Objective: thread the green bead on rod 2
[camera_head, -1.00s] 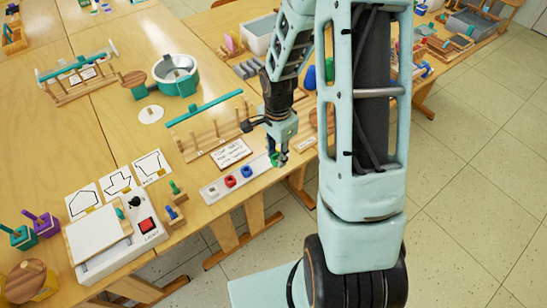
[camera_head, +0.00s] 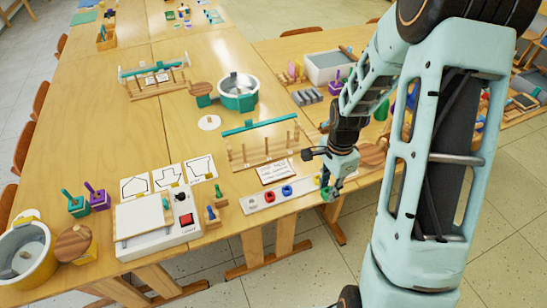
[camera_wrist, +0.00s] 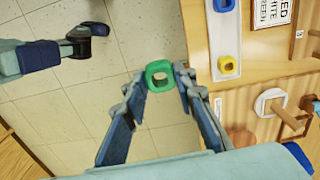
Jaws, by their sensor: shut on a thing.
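My gripper (camera_head: 331,190) is shut on the green bead (camera_wrist: 157,76), a rounded square ring with a hole, held between the two fingertips. In the head view the bead is small and partly hidden by the fingers. It hangs just off the right end of the bead strip, near the table's front edge; the wrist view shows floor behind it. The wooden rod rack (camera_head: 262,148) with a teal top bar stands farther back, to the left. I cannot tell which rod is number 2.
A printed card (camera_head: 272,172) lies between strip and rack. A white device with a red button (camera_head: 186,219) stands left. Floor is open in front.

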